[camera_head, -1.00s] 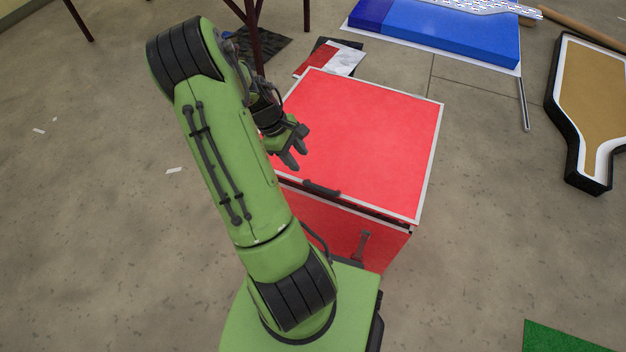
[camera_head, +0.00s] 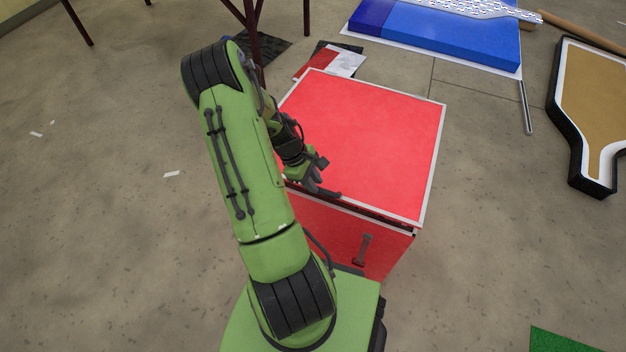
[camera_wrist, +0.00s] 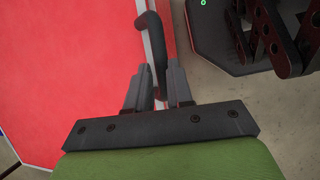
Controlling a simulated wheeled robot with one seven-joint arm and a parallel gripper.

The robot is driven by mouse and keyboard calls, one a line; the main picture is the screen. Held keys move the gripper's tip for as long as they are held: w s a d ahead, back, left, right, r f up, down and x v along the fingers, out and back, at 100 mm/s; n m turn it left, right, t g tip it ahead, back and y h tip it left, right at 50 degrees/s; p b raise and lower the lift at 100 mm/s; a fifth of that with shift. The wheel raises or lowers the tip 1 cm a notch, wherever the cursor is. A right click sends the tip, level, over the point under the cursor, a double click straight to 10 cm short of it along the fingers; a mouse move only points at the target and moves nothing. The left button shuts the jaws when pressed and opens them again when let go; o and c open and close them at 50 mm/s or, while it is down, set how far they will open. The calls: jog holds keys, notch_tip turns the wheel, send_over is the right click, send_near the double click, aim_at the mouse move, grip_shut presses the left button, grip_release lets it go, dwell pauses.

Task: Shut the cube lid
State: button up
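The red cube (camera_head: 340,232) stands on the floor in front of my base. Its red lid (camera_head: 375,135), edged in white, lies almost flat on top, with a thin dark gap along the front edge. A dark lid handle (camera_head: 328,193) sits at that edge, partly hidden by my gripper (camera_head: 312,182). In the wrist view the curved handle (camera_wrist: 152,45) runs down toward the space between the fingers of my gripper (camera_wrist: 160,88). The fingers are apart; whether they touch the handle is unclear. The lid (camera_wrist: 75,70) fills the left of that view.
A second handle (camera_head: 362,249) is on the cube's front face. A blue slab (camera_head: 450,40) lies behind, and a black-edged tan board (camera_head: 592,105) lies right. Dark table legs (camera_head: 250,35) stand behind. The floor at left is open.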

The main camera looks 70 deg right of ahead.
grip_shut()
jog(key=shift+d, duration=0.1)
dwell(0.9)
jog(key=o, duration=0.5)
grip_release()
jog(key=shift+o, duration=0.2)
jog(key=shift+r, duration=0.1)
jog(key=p+v, duration=0.4)
jog(key=v, duration=1.1)
jog(key=shift+r, duration=0.3)
jog(key=shift+w, duration=0.1)
